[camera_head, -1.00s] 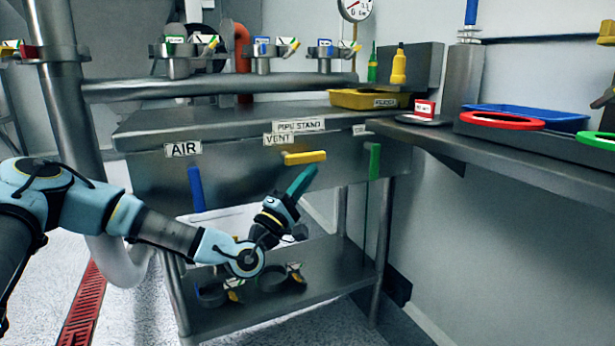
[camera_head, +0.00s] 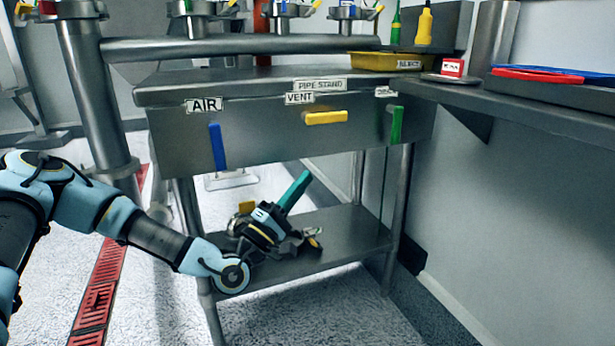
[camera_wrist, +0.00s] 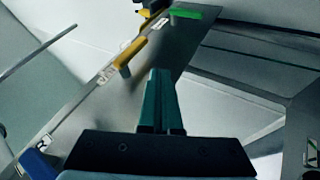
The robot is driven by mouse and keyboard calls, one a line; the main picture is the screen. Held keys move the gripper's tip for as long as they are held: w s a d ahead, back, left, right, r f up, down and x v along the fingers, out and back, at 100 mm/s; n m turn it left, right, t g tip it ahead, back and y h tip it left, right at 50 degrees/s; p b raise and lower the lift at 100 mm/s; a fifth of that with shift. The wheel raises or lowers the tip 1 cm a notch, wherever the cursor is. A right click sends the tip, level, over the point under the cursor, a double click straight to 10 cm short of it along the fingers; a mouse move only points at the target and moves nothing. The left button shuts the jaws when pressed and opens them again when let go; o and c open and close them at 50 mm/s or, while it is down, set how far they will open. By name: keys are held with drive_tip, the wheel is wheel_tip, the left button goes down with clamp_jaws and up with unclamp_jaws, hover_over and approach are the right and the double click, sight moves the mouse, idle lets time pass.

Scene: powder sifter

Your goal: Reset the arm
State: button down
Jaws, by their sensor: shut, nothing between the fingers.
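My gripper (camera_head: 304,176) has teal fingers that are pressed together and empty. In the head view it points up and to the right, in front of the steel pipe stand and below its front panel (camera_head: 265,140). My arm reaches in from the left. In the wrist view the shut fingers (camera_wrist: 161,80) point toward the panel, with clear space around them. The panel has a blue handle (camera_head: 217,147) hanging down under AIR, a yellow handle (camera_head: 326,118) lying sideways under VENT, and a green handle (camera_head: 396,125) hanging down at the right. The gripper touches none of them.
The stand's lower shelf (camera_head: 345,235) holds clamp-like parts partly hidden by my wrist. A yellow tray (camera_head: 375,61) is on the stand. The floor in front is open.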

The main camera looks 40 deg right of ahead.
idle(0.5)
drive_tip(key=w+a+f+m+g+y, duration=0.1)
drive_tip(key=w+a+f+m+y, duration=0.4)
drive_tip(key=f, duration=0.3)
drive_tip(key=w+a+f+m+y, duration=0.2)
drive_tip(key=w+a+f+y, duration=0.1)
drive_tip(key=a+f+y, duration=0.3)
drive_tip(key=w+a+r+t+y, duration=0.15)
drive_tip(key=a+y, duration=0.25)
drive_tip(key=a, duration=0.4)
drive_tip(key=w+a+n+y, duration=0.1)
drive_tip(key=w+a+y, duration=0.2)
drive_tip(key=a, duration=0.6)
drive_tip(key=w+a+r+t+y, duration=0.1)
drive_tip(key=w+a+y, duration=0.25)
drive_tip(key=a, duration=0.45)
drive_tip(key=s+a+r+n+g+y, duration=0.1)
drive_tip(key=s+a+r+n, duration=0.1)
drive_tip(key=s+a+r, duration=0.3)
drive_tip(key=s+a+r+n+g+y, duration=0.1)
drive_tip(key=s+a+r+n+y, duration=0.2)
drive_tip(key=a, duration=0.5)
wheel_tip(320, 180, up, 30)
drive_tip(key=m+h+p, duration=0.1)
drive_tip(key=p, duration=2.9)
drive_tip(key=shift+d+p, duration=0.3)
drive_tip(key=shift+p, duration=0.1)
